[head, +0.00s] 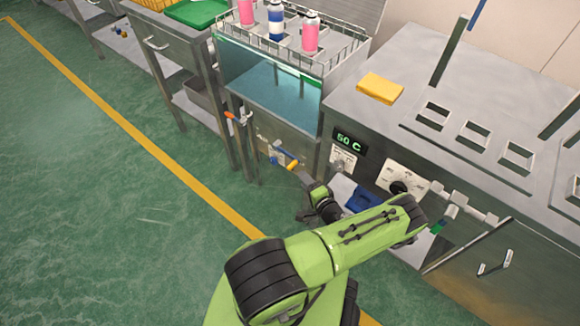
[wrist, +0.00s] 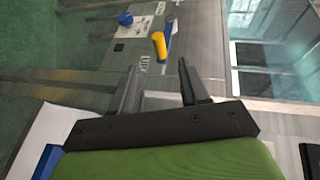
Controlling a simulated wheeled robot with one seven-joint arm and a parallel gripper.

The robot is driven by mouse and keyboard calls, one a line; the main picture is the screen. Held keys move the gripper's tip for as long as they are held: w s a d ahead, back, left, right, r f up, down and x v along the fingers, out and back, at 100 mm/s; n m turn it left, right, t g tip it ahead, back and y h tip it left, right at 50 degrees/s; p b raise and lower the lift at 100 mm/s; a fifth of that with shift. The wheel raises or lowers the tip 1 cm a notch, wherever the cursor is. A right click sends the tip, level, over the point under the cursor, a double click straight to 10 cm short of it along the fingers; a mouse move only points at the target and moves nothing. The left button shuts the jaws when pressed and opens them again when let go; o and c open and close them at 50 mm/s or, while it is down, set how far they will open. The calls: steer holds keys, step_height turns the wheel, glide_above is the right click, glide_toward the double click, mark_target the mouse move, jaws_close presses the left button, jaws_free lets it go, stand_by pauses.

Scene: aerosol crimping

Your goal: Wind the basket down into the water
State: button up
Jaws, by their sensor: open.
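The wire basket (head: 265,56) is at the top of the glass-fronted water tank (head: 268,90) in the head view. It holds two pink cans and a blue-and-white can, above the teal water. On the tank's front panel is a crank with a yellow handle (head: 287,161) and a blue part at its left. In the wrist view the yellow handle (wrist: 159,45) lies just beyond my fingertips, with the blue part (wrist: 125,19) farther left. My gripper (wrist: 160,68) is open and empty, pointing at the panel, apart from the handle. In the head view its fingers are hard to make out.
A steel bench (head: 440,80) with square openings, a yellow cloth (head: 380,88) and a 50 C display (head: 349,142) stands to the right. An orange-handled lever (head: 233,116) is at the tank's left. Open green floor lies to the left.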

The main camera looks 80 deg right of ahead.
mark_target(293, 167)
steer(key=b+x, duration=0.3)
steer(key=x, duration=0.7)
steer(key=shift+w+f, duration=0.15)
jaws_close()
